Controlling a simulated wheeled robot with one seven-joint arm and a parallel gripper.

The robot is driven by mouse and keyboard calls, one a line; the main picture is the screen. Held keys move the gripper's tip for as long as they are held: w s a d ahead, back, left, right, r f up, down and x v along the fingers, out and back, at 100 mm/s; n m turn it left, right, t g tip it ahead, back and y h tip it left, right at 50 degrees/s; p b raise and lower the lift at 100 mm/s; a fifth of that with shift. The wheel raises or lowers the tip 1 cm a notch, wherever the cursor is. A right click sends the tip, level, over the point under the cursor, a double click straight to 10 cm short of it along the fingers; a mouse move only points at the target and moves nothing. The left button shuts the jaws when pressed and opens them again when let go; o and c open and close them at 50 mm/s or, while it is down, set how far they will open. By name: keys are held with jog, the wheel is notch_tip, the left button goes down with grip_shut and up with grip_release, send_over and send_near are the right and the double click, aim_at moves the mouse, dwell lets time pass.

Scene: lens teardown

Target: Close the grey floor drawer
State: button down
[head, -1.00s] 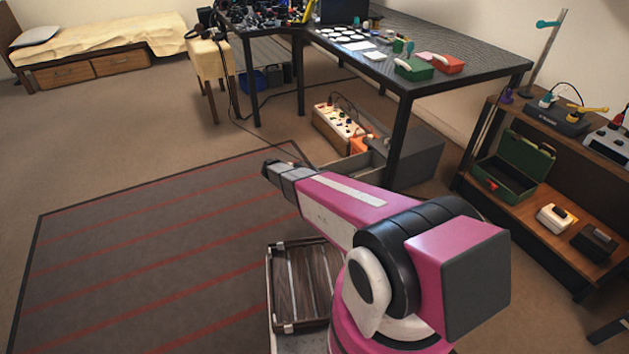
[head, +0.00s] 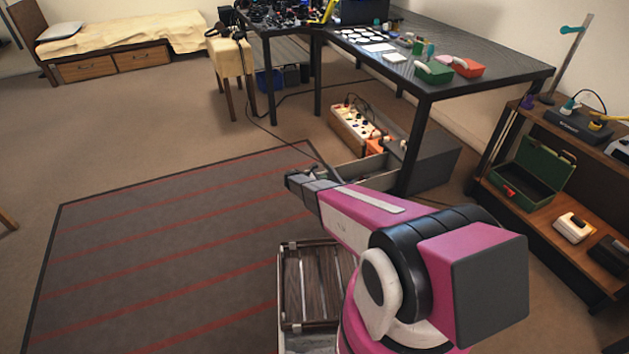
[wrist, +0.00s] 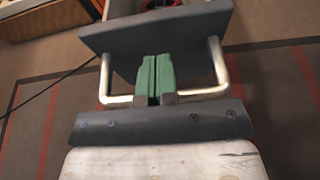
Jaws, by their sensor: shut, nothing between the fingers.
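The grey floor drawer (head: 378,181) stands pulled out to the left from its grey cabinet (head: 432,163) under the table. In the wrist view its dark front panel (wrist: 200,32) fills the upper middle, with a pale metal bar handle (wrist: 106,82) across it. My gripper (wrist: 154,58) has its green fingers shut together, empty. They overlap the handle's middle and the panel; whether they touch either is unclear. In the head view my gripper (head: 318,173) is beside the drawer's front end, which my arm partly hides.
A table (head: 480,72) rises over the cabinet, one leg (head: 415,145) close by it. A cream power box (head: 352,122) and an orange object (head: 376,146) sit behind the drawer. A shelf (head: 535,215) stands at right. The striped rug (head: 170,240) at left is clear.

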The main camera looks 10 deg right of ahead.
aim_at(335, 176)
jog(key=shift+w+d, duration=0.2)
jog(key=shift+d, duration=0.45)
jog(key=shift+w+d, duration=0.25)
jog(key=shift+d, duration=0.45)
jog(key=shift+w+d, duration=0.2)
jog(key=shift+d, duration=0.45)
jog(key=shift+d, duration=0.1)
jog(key=w+d, duration=0.3)
jog(key=d, duration=0.7)
jog(key=w+d, duration=0.4)
jog(key=d, duration=0.7)
jog(key=w+d, duration=0.3)
jog(key=d, duration=0.7)
jog(key=shift+w+d, duration=0.15)
